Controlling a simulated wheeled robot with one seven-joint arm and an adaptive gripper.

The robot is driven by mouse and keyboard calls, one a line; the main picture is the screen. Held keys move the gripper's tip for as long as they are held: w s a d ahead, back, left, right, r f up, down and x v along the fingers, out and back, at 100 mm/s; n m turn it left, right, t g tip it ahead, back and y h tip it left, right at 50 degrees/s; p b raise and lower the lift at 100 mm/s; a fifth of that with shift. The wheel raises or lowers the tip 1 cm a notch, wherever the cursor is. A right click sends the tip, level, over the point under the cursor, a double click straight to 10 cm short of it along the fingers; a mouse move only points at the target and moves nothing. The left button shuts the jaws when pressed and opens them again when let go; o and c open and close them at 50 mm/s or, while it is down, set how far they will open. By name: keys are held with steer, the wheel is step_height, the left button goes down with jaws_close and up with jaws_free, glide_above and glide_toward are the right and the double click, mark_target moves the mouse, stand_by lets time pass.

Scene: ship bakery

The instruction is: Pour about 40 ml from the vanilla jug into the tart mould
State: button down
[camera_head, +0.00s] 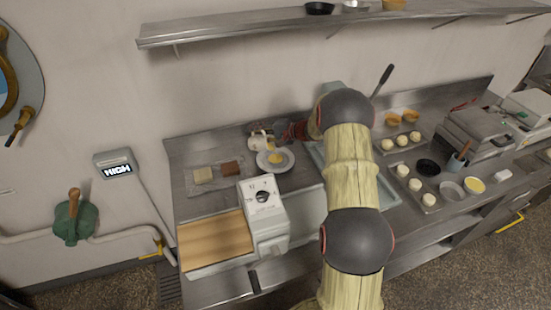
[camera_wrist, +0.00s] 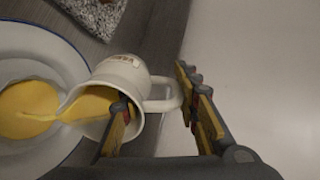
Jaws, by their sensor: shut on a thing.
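The white vanilla jug (camera_wrist: 122,78) is tipped far over toward the left in the wrist view, with yellow liquid inside. A yellow stream runs from its lip into a rounded yellow pool on a white plate (camera_wrist: 72,62) with a blue-grey rim.
A tray (camera_head: 212,187) with a pale block and a brown block lies left of the plate. A scale-like machine (camera_head: 264,205) and a wooden board (camera_head: 215,240) stand in front. Trays of dough balls (camera_head: 402,140), bowls and a press (camera_head: 480,135) are at right. A shelf (camera_head: 260,27) hangs above.

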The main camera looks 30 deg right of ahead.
stand_by(0.5)
steer(key=shift+w+a+r+g+p, duration=0.25)
steer(key=shift+r+p, duration=0.25)
steer(key=shift+p, duration=0.6)
steer(key=g+p, duration=0.1)
steer(key=h+p, duration=0.1)
steer(key=p, duration=0.1)
steer(key=shift+w+a+g, duration=0.2)
steer(key=shift+w+g, duration=0.15)
steer(key=g+p, duration=0.1)
steer(key=p, duration=0.2)
steer(key=shift+w+f+h, duration=0.15)
steer(key=shift+f+h, duration=0.05)
steer(key=shift+h, duration=0.2)
steer(key=shift+f, duration=0.4)
steer(key=shift+w+r+g+p, duration=0.15)
steer(key=shift+g+p, duration=0.25)
steer(key=shift+p, duration=0.8)
steer(key=g+h+p, duration=0.1)
steer(key=p, duration=0.3)
steer(key=shift+w+a, duration=0.15)
steer(key=shift+a, duration=0.05)
steer(key=shift+w+f+p, duration=0.1)
steer(key=shift+f+p, duration=0.1)
steer(key=shift+p, duration=0.3)
